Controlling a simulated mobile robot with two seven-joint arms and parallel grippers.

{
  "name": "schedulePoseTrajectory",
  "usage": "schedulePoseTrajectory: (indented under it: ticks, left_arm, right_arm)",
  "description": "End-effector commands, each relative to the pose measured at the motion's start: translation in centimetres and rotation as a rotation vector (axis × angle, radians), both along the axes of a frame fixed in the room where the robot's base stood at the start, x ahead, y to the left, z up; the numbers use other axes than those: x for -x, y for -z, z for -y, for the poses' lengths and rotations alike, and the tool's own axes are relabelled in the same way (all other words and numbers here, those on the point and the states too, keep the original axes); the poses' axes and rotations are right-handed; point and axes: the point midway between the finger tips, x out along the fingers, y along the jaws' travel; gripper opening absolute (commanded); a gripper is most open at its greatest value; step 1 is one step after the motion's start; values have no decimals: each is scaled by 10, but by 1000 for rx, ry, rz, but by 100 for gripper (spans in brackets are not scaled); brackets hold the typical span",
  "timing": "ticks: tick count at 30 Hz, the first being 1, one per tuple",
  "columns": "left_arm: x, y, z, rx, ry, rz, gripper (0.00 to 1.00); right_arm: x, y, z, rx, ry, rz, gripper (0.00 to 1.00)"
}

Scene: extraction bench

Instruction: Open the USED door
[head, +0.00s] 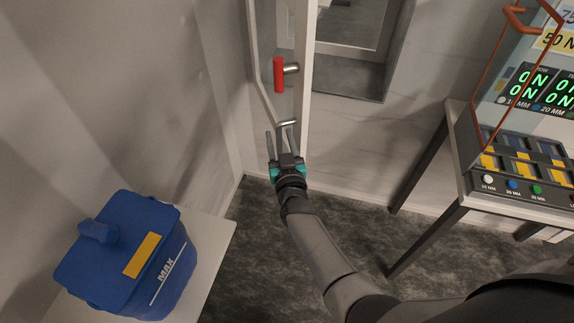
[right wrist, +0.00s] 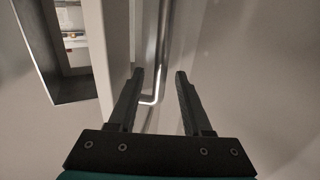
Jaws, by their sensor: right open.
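A pale-framed door (head: 303,75) stands swung out beside a dark-framed wall opening (head: 376,78); no USED label is readable on it. A red grip on a metal stem (head: 279,75) is on its face, with a metal bar handle (head: 288,124) lower down. My right gripper (head: 282,130) is open at the lower end of this bar. In the right wrist view, the bar (right wrist: 163,50) runs down between the directions of the open fingers (right wrist: 160,75) and bends at its lower end. I cannot tell whether the fingers touch it. My left gripper is out of view.
A blue lidded bin (head: 115,250) marked MAX stands on a pale surface (head: 215,240) at lower left. At right, a table (head: 455,150) carries a clear-fronted case with green ON displays (head: 540,85). Dark floor (head: 255,245) lies open between them.

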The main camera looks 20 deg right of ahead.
Motion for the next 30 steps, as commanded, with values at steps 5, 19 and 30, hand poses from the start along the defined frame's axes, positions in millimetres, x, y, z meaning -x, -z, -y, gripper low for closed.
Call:
schedulePoseTrajectory:
  ticks: [5,19,30]
  left_arm:
    - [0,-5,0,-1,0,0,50]
    - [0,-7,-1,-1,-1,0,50]
    - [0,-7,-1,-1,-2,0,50]
  right_arm:
    - [30,0,-4,0,1,-3,49]
    - [107,0,-15,-1,1,-1,49]
    - [135,-1,-19,-1,0,1,49]
